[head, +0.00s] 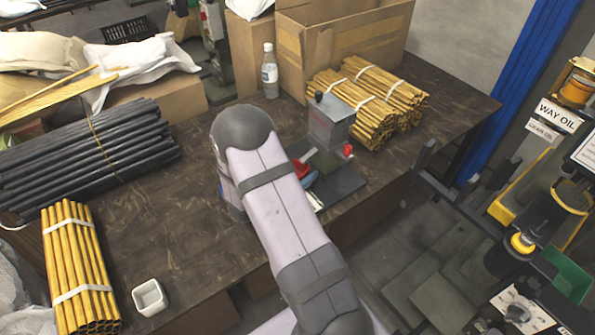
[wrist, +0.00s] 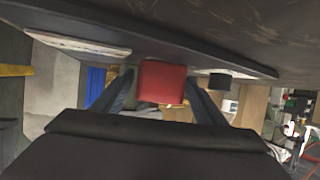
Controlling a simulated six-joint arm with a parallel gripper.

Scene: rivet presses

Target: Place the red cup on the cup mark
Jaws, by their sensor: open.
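The red cup (wrist: 161,82) shows in the wrist view between the two fingers of my gripper (wrist: 160,76), which stand apart on either side of it. The wrist picture is upside down, and the cup appears to stand on or very near the dark base plate (wrist: 215,60). Whether the fingers touch the cup cannot be told. In the head view a small red part of the cup (head: 302,168) shows beside my arm, which hides most of my gripper. I cannot make out the cup mark clearly.
A grey press (head: 330,122) with a red knob (head: 348,150) stands on the dark plate (head: 345,182). Bundled yellow rods (head: 355,112) lie behind it. A bottle (head: 269,75) stands farther back. A white square cup (head: 150,297) is at front left.

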